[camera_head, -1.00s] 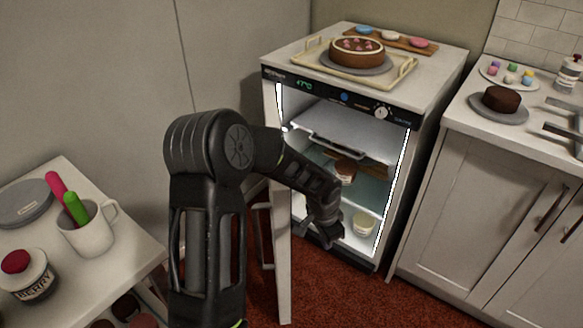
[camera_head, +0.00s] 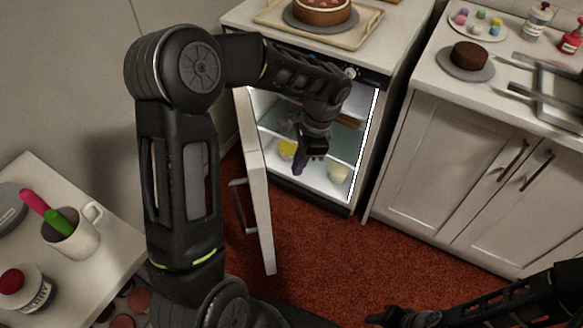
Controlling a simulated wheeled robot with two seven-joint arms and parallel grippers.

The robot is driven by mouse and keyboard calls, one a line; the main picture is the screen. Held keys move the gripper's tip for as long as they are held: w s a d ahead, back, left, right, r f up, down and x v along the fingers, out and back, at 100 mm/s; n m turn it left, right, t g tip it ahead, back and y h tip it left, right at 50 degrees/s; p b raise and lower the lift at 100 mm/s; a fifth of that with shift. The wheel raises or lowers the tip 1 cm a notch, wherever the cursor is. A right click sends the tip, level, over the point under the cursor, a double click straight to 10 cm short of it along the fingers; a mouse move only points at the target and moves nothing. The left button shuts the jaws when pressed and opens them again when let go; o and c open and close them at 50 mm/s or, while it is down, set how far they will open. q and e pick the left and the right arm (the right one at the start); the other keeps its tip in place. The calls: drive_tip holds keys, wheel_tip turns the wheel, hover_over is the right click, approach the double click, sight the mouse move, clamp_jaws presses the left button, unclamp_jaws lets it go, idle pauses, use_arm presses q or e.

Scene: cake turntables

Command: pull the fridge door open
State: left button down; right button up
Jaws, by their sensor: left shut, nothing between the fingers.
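The fridge (camera_head: 405,25) stands at the back centre, its lit inside showing. Its white door (camera_head: 262,215) is open, swung out on the left side and seen nearly edge-on. The door's handle (camera_head: 239,207) shows on the outer face, with no gripper on it. My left arm reaches over the door. My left gripper (camera_head: 304,160) is shut and empty, pointing down in front of the fridge opening, apart from the handle. My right gripper (camera_head: 385,316) is at the bottom edge, low and far from the door; its jaws are too dark to read.
Yellow cups (camera_head: 338,173) stand inside the fridge. A tray (camera_head: 365,28) with a cake is on top. A counter (camera_head: 425,80) with a dark cake stands to the right. A side table (camera_head: 105,255) with a mug is at left. Red carpet (camera_head: 345,250) is clear in front.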

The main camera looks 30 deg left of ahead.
use_arm(q)
drive_tip(key=s+a+f+p, duration=0.1)
drive_tip(key=s+a+f, duration=0.3)
drive_tip(key=f, duration=0.4)
drive_tip(key=shift+s+a+f, duration=0.15)
drive_tip(key=shift+a+f, duration=0.05)
